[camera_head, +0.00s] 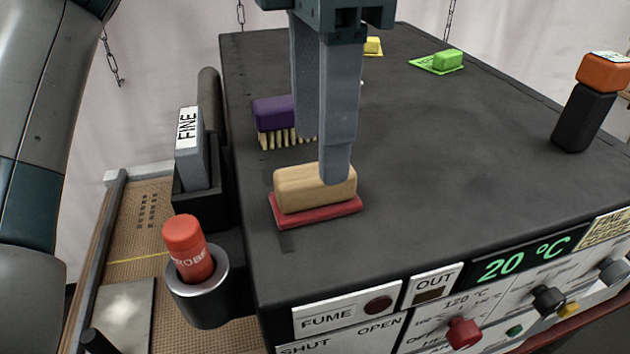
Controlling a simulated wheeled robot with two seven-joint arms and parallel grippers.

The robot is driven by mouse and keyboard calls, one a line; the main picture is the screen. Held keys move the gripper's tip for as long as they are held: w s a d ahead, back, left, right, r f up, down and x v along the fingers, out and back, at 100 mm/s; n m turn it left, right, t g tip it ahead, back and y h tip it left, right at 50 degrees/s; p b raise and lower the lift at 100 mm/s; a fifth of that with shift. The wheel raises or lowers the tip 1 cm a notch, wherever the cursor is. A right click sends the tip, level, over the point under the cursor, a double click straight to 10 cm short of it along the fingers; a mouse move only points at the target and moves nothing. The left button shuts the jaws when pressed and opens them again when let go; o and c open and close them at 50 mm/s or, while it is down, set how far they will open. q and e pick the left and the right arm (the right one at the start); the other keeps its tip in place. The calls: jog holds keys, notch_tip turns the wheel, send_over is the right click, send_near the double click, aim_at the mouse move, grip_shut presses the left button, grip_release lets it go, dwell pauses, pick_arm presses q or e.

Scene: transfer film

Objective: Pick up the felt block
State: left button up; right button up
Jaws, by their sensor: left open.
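The felt block (310,190), a light wooden block with a red felt base, lies flat on the dark bench top near its left front part. My left gripper (321,160) points down at it from above, with its fingers apart. The nearer finger overlaps the right part of the block in the picture. The farther finger's tip shows just above and beyond the block's top edge. I cannot tell whether either finger touches the block. My right gripper is out of view.
A purple brush (275,118) stands just behind the block. An orange-topped black item (587,105) stands right. Green (447,59) and yellow (373,46) blocks lie farther back. The right middle is clear.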

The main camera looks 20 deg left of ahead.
aim_at(311, 172)
pick_arm(q)
jog(key=shift+s+a+f+p, duration=0.1)
jog(key=shift+a+f+p, duration=0.1)
jog(key=shift+f+p, duration=0.35)
jog(key=f, duration=0.1)
jog(key=f+p, duration=0.1)
jog(key=f, duration=0.1)
jog(key=shift+s+a, duration=0.15)
jog(key=shift+a, duration=0.05)
jog(key=shift+f+p, duration=0.3)
jog(key=shift+f, duration=0.25)
jog(key=shift+d, duration=0.1)
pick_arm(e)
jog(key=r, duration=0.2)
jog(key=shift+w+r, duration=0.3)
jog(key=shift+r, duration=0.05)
pick_arm(q)
jog(key=c, duration=0.9)
